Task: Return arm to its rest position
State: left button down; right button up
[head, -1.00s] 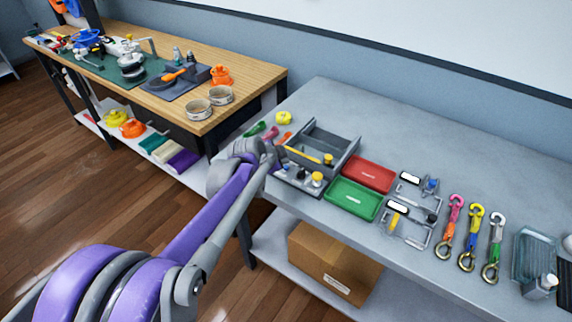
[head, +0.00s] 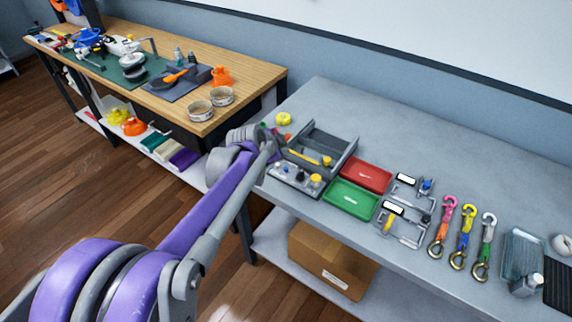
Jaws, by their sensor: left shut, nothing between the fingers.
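My left arm (head: 205,222), purple and grey, comes in from the lower left and reaches to the left end of the grey table (head: 330,95). My left gripper (head: 279,140) is at its far end, shut and empty, just left of the grey open toolbox (head: 318,145). It partly hides small coloured items behind it. My right gripper is out of view.
A red tray (head: 366,174) and a green tray (head: 351,197) lie right of the toolbox. Several hooked straps (head: 463,240) lie further right. A wooden workbench (head: 240,82) stands at back left. A cardboard box (head: 330,262) sits on the shelf below.

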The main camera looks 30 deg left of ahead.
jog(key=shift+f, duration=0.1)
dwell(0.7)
pick_arm(q)
jog(key=s+d+f+n+g+p, duration=0.1)
jog(key=s+d+n, duration=0.3)
jog(key=s, duration=1)
jog(key=s+d+f+n+g+p, duration=0.1)
jog(key=s+d+f+n+g, duration=0.1)
jog(key=s+d, duration=0.9)
jog(key=s+f+n, duration=0.1)
jog(key=s+n, duration=0.1)
jog(key=shift+s+f+n+g+p, duration=0.15)
jog(key=shift+s+n+g+p, duration=0.2)
jog(key=shift+s+n+g, duration=0.05)
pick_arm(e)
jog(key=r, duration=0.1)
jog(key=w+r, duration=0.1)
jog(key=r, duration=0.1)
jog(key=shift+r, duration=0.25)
pick_arm(q)
jog(key=shift+d, duration=0.1)
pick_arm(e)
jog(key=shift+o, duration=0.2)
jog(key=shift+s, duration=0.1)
